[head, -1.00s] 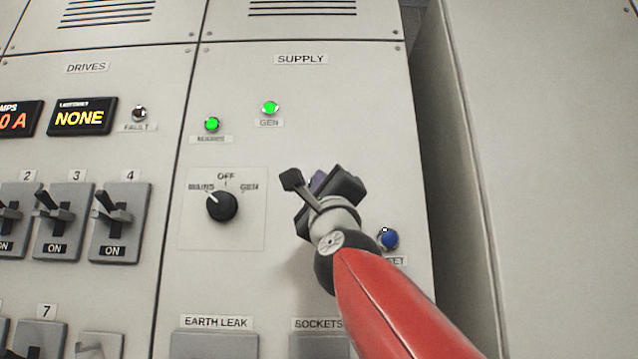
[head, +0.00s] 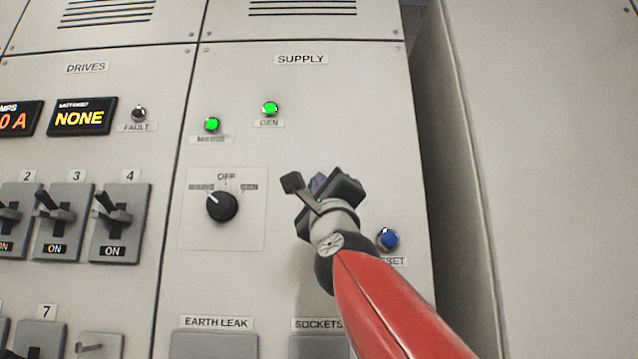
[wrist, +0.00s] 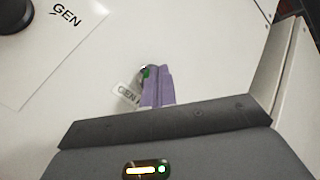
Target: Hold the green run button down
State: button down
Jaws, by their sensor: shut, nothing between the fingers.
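The green button (wrist: 146,73) shows in the wrist view as a small green round piece in a pale ring, partly covered by my fingers. A label reading "GEN R…" (wrist: 127,95) is beside it, its end hidden. My gripper (wrist: 157,70) is shut and empty, its two purple fingers side by side with their tips over the button's right part. I cannot tell whether they touch or press it. In the head view my gripper (head: 318,182) is in front of the SUPPLY panel (head: 300,130), and its body and my red arm hide the button.
The black selector knob (head: 221,205) is left of my gripper, its pointer towards upper left. The blue reset button (head: 387,239) sits close to the right of my wrist. Green lamps, MAINS (head: 211,124) and GEN (head: 270,108), are lit above. Drive switches (head: 120,222) stand at left.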

jog(key=shift+s, duration=0.1)
dwell(0.4)
jog(key=shift+s, duration=0.8)
jog(key=s, duration=0.5)
jog(key=shift+a+b, duration=0.1)
jog(key=shift+b, duration=0.3)
